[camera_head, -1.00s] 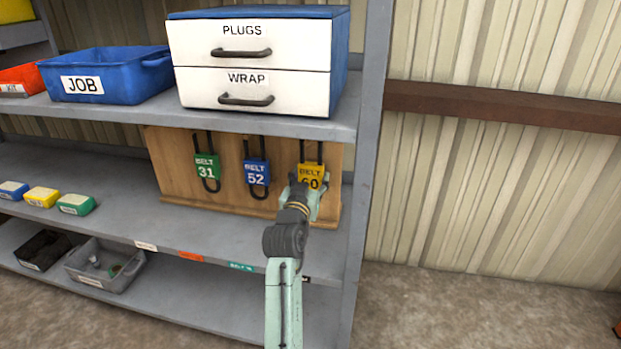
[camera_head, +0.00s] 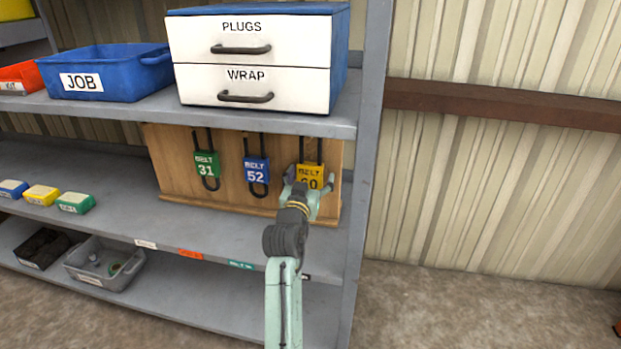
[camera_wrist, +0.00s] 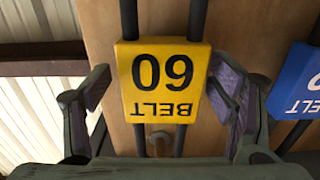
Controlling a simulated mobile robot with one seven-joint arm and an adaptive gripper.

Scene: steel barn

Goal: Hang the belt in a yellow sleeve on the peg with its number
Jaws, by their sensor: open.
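The belt in the yellow sleeve (camera_head: 311,171), marked BELT 60, hangs against the wooden board at its right end. In the wrist view the yellow sleeve (camera_wrist: 164,82) appears upside down, with black belt strands running out at both ends. My gripper (camera_head: 310,182) is open around the sleeve. In the wrist view my gripper (camera_wrist: 160,88) has one finger on each side of it, with a gap at the left finger; contact on the right is unclear. A small grey hook (camera_wrist: 160,138) shows between the strands. No peg number is readable.
A green-sleeved belt 31 (camera_head: 206,165) and a blue-sleeved belt 52 (camera_head: 256,172) hang to the left on the wooden board (camera_head: 228,196). The upper shelf (camera_head: 260,121) overhangs them. A shelf post (camera_head: 366,150) stands close on the right.

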